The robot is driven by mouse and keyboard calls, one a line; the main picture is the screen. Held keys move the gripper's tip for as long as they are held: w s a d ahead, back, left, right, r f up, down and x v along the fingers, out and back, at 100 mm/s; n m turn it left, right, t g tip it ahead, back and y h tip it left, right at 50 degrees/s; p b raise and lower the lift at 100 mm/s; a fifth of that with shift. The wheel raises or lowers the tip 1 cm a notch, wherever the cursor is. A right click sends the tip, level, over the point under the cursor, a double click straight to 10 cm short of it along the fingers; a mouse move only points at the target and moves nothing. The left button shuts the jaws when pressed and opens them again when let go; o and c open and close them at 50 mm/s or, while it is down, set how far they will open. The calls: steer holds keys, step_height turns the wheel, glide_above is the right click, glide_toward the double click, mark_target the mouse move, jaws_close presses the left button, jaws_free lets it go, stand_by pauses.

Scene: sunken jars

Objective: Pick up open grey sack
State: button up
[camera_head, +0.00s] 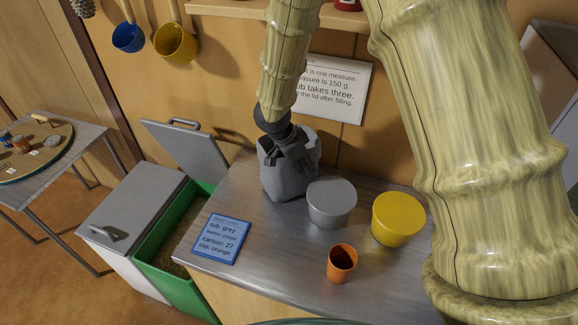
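The open grey sack (284,180) stands upright on the metal-topped counter (262,235), near its back edge. My gripper (300,165) comes down from above at the sack's mouth, with its dark fingers over the upper front side of the sack. The fingers overlap the sack in the picture, and I cannot tell whether they are closed on its rim. The sack's inside is mostly hidden by my gripper and arm.
A grey lidded tub (332,203) stands close right of the sack, then a yellow lidded tub (398,219). A green bin (165,250) with a raised grey lid (188,146) stands left.

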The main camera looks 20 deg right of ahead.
steer(key=shift+c, duration=0.2)
steer(key=shift+f, duration=0.1)
jaws_close()
steer(key=shift+r, duration=0.2)
stand_by(0.4)
step_height(320, 180, up, 11)
steer(key=b, duration=0.3)
steer(key=shift+a+r, duration=0.1)
steer(key=s+a+b, duration=0.2)
steer(key=s+a, duration=0.3)
steer(key=s, duration=0.3)
steer(key=s+a+b, duration=0.2)
steer(key=s+a, duration=0.4)
steer(key=s, duration=0.2)
steer(key=shift+s+b, duration=0.25)
steer(key=shift+b, duration=0.1)
steer(key=shift+r, duration=0.1)
